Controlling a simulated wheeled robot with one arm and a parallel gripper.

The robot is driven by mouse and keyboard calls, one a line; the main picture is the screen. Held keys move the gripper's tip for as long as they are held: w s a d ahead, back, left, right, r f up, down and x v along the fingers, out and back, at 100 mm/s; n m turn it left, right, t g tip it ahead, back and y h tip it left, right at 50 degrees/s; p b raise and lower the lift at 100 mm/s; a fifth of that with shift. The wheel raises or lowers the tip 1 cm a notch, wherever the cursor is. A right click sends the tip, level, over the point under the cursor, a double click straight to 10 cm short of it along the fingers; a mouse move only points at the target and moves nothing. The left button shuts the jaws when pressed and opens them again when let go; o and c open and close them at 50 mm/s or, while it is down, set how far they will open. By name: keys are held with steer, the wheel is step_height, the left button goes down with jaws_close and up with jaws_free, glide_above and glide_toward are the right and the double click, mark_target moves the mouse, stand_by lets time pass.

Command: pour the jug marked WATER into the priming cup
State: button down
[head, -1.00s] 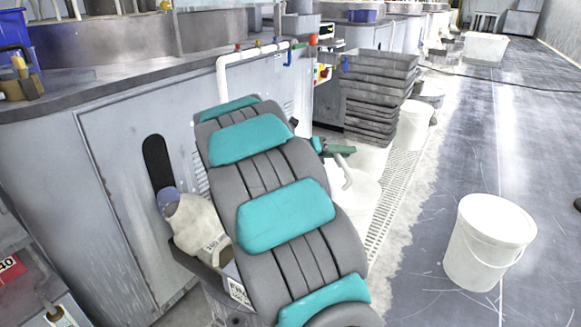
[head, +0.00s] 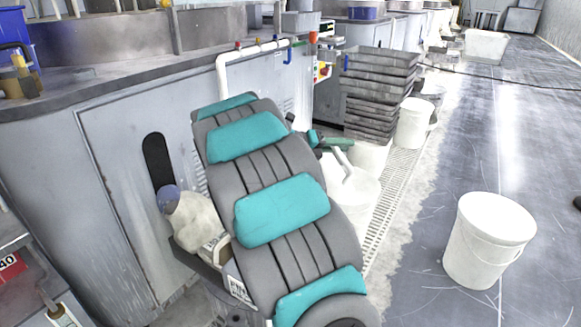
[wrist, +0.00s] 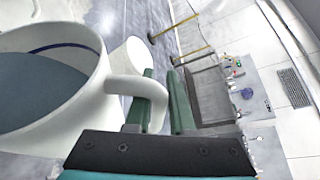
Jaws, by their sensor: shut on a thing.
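A white jug (head: 352,198) hangs at my gripper (head: 331,141), beyond the end of my arm in the head view. In the wrist view the jug (wrist: 75,105) fills the left side, with grey-blue liquid inside and a dark blue line on the inner wall. My gripper's green fingers (wrist: 160,103) are shut at the jug's handle (wrist: 150,88). No marking on the jug can be read. I cannot make out a priming cup in either view.
A white bucket (head: 487,245) stands on the open floor at right. Stacked grey trays (head: 375,95) and another white bucket (head: 413,123) stand beyond the jug. A grey machine cabinet (head: 120,190) lines the left. A pale bottle (head: 192,220) sits beside my arm.

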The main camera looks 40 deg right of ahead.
mark_target(344, 174)
steer(key=shift+w+a+r+n+g, duration=0.1)
steer(key=shift+w+r+n+g, duration=0.2)
steer(key=shift+w+r+n, duration=0.5)
stand_by(4.9)
steer(key=shift+s+d+f+m+t, duration=0.2)
steer(key=shift+s+f+m+t, duration=0.3)
steer(key=shift+s+f+m, duration=0.5)
steer(key=shift+s+f, duration=0.15)
steer(key=shift+f, duration=0.15)
steer(key=f+b, duration=0.1)
steer(key=b, duration=0.2)
steer(key=shift+s+f+m+y, duration=0.3)
steer(key=shift+s+f+m, duration=0.05)
steer(key=shift+s+m, duration=0.05)
steer(key=s+d+f+m+t+y+b, duration=0.1)
steer(key=s+f+m+t+b, duration=0.3)
steer(key=f+b, duration=0.9)
steer(key=s+m+b, duration=0.2)
steer(key=s+b, duration=0.1)
steer(key=s, duration=0.1)
steer(key=shift+m, duration=0.3)
